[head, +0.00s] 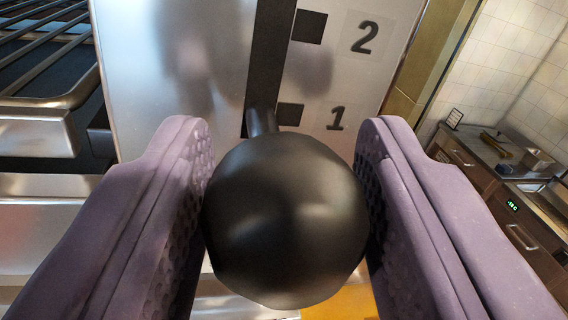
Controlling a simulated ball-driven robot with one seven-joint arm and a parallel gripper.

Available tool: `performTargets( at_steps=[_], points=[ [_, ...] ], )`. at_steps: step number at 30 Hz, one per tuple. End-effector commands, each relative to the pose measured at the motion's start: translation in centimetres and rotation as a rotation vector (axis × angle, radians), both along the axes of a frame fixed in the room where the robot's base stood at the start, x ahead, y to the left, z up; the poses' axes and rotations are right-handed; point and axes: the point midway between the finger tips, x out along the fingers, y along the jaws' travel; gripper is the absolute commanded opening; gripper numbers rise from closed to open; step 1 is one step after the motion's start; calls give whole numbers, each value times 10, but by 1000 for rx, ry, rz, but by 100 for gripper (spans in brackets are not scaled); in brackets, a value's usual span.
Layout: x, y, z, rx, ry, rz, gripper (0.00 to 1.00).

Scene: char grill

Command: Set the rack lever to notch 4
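The rack lever ends in a black ball knob (285,222), which fills the middle of the view. Its short dark stem (262,121) runs back into a vertical slot (268,62) in a metal plate. The stem sits at the slot's lower part, level with the notch marked 1 (336,118). The mark 2 (364,38) is above it. Notch 4 is out of view. My gripper (285,195) has its two purple padded fingers on either side of the knob, and both pads appear to press against it. The knob hides the space below it.
Grill rack bars (45,40) and a metal frame stand close at the left. A brass-coloured post (432,55) edges the plate at the right. A counter with drawers (490,165) lies farther back against a tiled wall.

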Motion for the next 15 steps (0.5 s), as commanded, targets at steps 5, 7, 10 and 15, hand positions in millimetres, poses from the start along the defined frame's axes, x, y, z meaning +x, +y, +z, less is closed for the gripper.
performTargets(
  at_steps=[5, 7, 10, 15],
  points=[
    [0, 0, 0, 0, 0, 0, 6],
    [0, 0, 0, 0, 0, 0, 0],
    [0, 0, 3, -1, 0, 0, 0],
    [0, 0, 39, -2, -7, 0, 0]
  ],
)
